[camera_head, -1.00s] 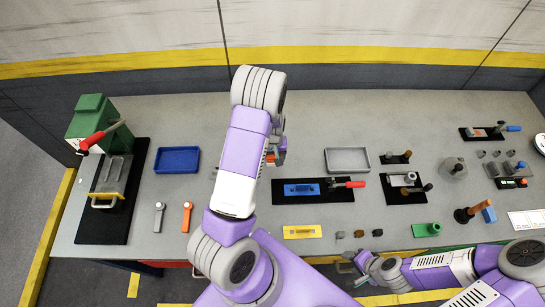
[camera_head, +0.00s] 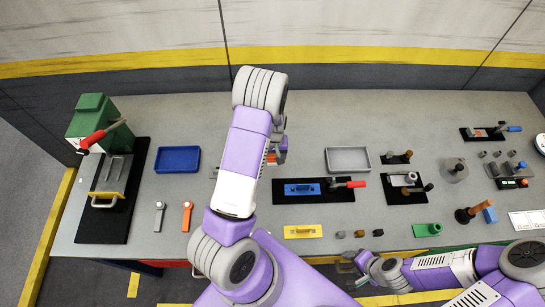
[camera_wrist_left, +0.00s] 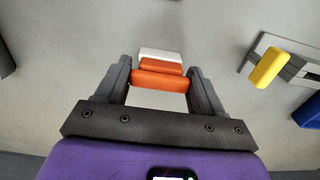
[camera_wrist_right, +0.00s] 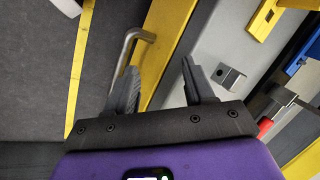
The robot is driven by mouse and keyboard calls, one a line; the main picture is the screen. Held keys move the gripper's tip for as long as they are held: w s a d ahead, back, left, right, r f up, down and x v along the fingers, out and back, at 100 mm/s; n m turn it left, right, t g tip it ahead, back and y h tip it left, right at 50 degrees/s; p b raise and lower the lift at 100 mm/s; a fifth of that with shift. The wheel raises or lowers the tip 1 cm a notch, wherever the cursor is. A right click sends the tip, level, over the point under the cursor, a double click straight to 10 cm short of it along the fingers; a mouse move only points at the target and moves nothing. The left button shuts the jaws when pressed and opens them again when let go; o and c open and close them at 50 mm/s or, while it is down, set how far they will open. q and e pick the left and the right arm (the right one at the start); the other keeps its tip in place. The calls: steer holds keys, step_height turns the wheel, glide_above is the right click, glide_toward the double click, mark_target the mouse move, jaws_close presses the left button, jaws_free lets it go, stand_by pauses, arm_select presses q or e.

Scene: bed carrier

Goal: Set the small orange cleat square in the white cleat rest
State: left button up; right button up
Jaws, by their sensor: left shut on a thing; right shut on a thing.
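The small orange cleat (camera_wrist_left: 160,79) is between the two fingers of my left gripper (camera_wrist_left: 160,84), which is shut on it. A white block (camera_wrist_left: 160,54), perhaps the white cleat rest, shows directly beyond the cleat; I cannot tell whether they touch. In the head view my left gripper (camera_head: 274,153) is above the middle of the table, and my arm hides most of the cleat. My right gripper (camera_wrist_right: 162,78) is at the table's front edge, beside a grey bar handle (camera_wrist_right: 133,36). Its fingers stand apart, and its grip on the handle is not clearly visible.
A blue tray (camera_head: 177,160) stands left of my left arm and a grey tray (camera_head: 348,160) right of it. A black board with a blue block and red-handled clamp (camera_head: 312,190) lies nearby. A yellow block (camera_head: 303,231) lies in front. Several tools stand at right.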

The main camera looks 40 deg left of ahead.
arm_select(q)
steer(key=shift+d+f, duration=0.25)
steer(key=shift+f, duration=0.1)
arm_select(e)
steer(key=shift+s+d+f, duration=0.1)
steer(key=shift+s+f, duration=0.05)
steer(key=shift+f, duration=0.35)
steer(key=shift+s+d+f, duration=0.1)
steer(key=shift+f, duration=0.35)
arm_select(q)
steer(key=o, duration=1.4)
steer(key=shift+a, duration=0.1)
steer(key=shift+c, duration=0.2)
steer(key=shift+r, duration=0.1)
steer(key=shift+w+a+r+p, duration=0.15)
steer(key=shift+r+p, duration=0.4)
steer(key=shift+r, duration=0.2)
step_height(320, 180, up, 6)
steer(key=p, duration=0.5)
steer(key=shift+r, duration=0.2)
steer(key=shift+d+r+p, duration=0.2)
steer(key=shift+r+p, duration=0.1)
steer(key=shift+p, duration=0.1)
steer(key=shift+r, duration=0.1)
arm_select(e)
step_height(320, 180, up, 7)
steer(key=a, duration=0.1)
steer(key=shift+f+g, duration=0.15)
steer(key=shift+g, duration=0.15)
